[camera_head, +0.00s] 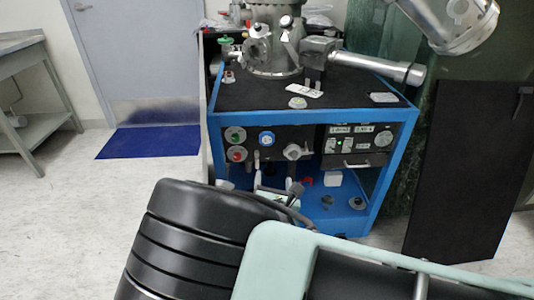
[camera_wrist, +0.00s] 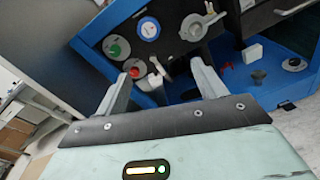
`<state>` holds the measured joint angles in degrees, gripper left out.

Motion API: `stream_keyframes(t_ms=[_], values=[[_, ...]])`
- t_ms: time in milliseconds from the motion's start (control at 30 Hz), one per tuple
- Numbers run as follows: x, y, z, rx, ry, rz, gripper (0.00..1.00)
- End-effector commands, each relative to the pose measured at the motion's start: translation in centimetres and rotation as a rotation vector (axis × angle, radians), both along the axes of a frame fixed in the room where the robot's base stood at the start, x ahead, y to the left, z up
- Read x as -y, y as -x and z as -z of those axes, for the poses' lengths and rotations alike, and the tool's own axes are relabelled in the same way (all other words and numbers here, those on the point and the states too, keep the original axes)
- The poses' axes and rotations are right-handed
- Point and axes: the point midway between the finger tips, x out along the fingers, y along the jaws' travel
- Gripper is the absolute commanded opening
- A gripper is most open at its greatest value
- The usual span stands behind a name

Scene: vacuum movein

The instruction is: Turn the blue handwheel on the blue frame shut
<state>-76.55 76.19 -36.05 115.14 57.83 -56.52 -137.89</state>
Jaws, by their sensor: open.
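In the wrist view the handwheel (camera_wrist: 148,29) shows at the top, beyond and above the fingertips, unobstructed. My gripper (camera_wrist: 160,70) is open, its two grey fingers spread apart with nothing held. In the head view my gripper (camera_head: 275,182) is low in front of the panel, below the handwheel and apart from it, partly hidden by my arm.
Green and red knobs (camera_wrist: 116,47) sit left of the handwheel. A silver valve (camera_head: 293,152) projects from the panel on its right. Small items lie on the lower blue shelf (camera_head: 345,221). A dark panel (camera_head: 465,170) stands at right. Floor at left is clear around a blue mat (camera_head: 150,142).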

Motion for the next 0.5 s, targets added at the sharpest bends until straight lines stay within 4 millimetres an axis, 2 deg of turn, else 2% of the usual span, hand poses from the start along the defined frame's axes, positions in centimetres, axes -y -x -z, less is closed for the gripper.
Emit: stream_keyframes(t_ms=[100,267,500], values=[[-0.7,-0.2,-0.2,0.080,0.100,-0.037,0.70],[-0.8,-1.1,-0.5,0.101,0.125,-0.042,0.70],[-0.7,-5.4,-0.4,0.098,0.121,-0.039,0.70]])
